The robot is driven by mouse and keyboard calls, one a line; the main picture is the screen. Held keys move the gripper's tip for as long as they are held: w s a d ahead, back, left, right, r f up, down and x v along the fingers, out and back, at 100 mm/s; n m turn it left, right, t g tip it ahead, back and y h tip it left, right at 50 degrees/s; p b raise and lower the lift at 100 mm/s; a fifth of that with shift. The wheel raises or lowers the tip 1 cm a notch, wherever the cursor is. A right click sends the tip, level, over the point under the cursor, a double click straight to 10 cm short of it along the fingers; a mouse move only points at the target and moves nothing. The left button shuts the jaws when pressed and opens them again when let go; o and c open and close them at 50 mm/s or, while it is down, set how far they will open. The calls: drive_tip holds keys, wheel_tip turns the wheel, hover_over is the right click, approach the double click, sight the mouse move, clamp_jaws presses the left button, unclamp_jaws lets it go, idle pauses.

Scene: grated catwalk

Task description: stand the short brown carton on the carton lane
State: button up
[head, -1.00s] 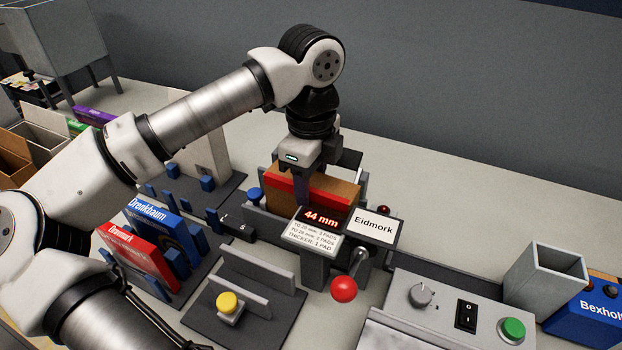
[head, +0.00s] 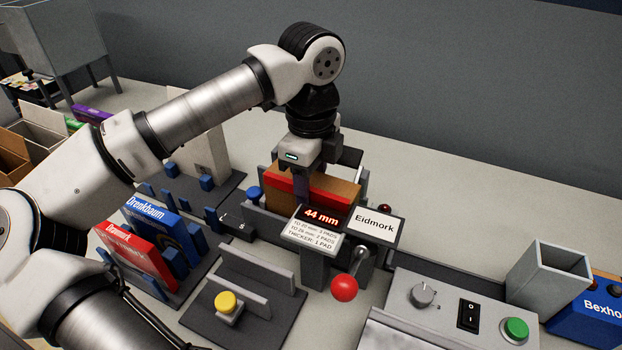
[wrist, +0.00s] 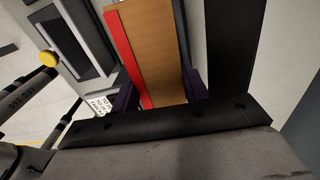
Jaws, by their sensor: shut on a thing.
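The brown carton (head: 333,194), with a red band along its edge, sits upright between the grey plates of a measuring station whose display (head: 322,215) reads 44 mm. My gripper (head: 303,185) is above the carton and shut on it. In the wrist view the carton (wrist: 155,50) stands between my two dark fingers, its brown face and red edge visible. The carton's lower part is hidden behind the display and signs. I cannot tell which fixture is the carton lane.
A sign reading Eidmork (head: 373,226) and a red-knobbed lever (head: 344,287) stand in front of the carton. A red carton (head: 135,255) and a blue carton (head: 160,222) stand in a rack at left. A yellow button (head: 229,303) is at front; a control box (head: 450,310) is at right.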

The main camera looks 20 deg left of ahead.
drive_tip(key=o, duration=1.1)
wheel_tip(320, 180, up, 14)
drive_tip(key=p, duration=0.7)
drive_tip(key=shift+p, duration=0.35)
